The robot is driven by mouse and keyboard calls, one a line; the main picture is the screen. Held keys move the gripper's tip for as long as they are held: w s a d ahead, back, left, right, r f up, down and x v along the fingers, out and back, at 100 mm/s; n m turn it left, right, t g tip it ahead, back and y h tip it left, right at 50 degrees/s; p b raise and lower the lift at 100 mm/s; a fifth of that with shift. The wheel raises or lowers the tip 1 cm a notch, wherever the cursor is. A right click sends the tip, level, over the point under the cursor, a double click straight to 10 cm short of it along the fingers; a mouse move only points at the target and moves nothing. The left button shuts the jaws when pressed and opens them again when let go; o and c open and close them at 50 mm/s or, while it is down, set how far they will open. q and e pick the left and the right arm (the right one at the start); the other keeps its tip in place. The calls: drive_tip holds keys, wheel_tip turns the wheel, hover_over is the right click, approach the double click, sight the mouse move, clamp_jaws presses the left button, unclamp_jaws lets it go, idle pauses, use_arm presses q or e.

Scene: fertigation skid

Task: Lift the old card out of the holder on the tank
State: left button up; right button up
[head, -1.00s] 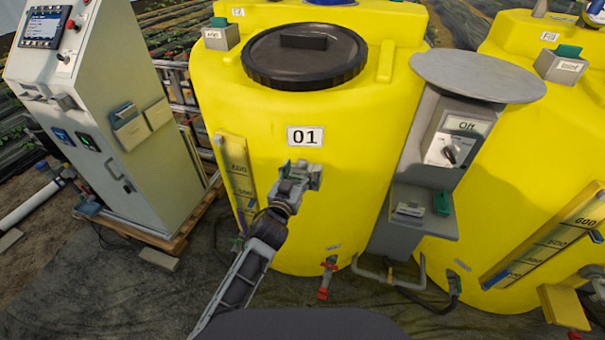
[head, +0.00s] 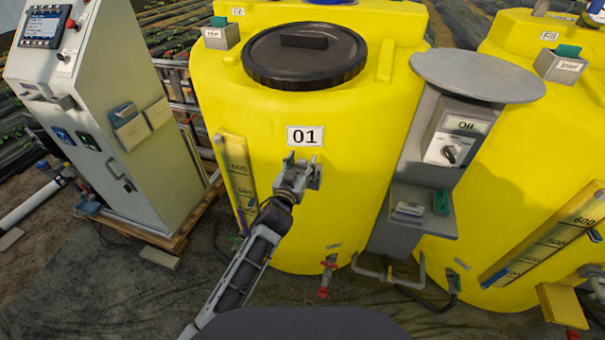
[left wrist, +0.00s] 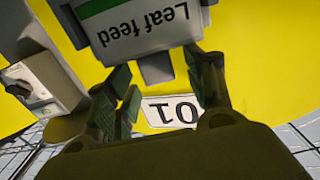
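The tank (head: 250,110) is yellow and marked 01 (head: 305,136). In the left wrist view a card (left wrist: 140,28) reading "Leaf feed", upside down in the picture, has a green band and sits in a grey holder (left wrist: 155,68). In the head view the holder (head: 314,184) is mostly hidden behind my left gripper (head: 303,160), below the 01 label. My left gripper is open, its fingers apart; in the left wrist view its fingertips (left wrist: 160,78) are close to the card's edge with nothing held between them. I cannot tell whether they touch. My right gripper is not in view.
A grey stand (head: 410,215) with a round top and an Off switch box (head: 458,140) is to the right, before a second yellow tank (head: 550,130). A control cabinet (head: 110,100) stands at the left. A level gauge (head: 238,180) is left of my arm.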

use_arm(q)
drive_tip(key=c, duration=1.1)
wheel_tip(320, 180, up, 28)
drive_tip(key=shift+p, duration=0.55)
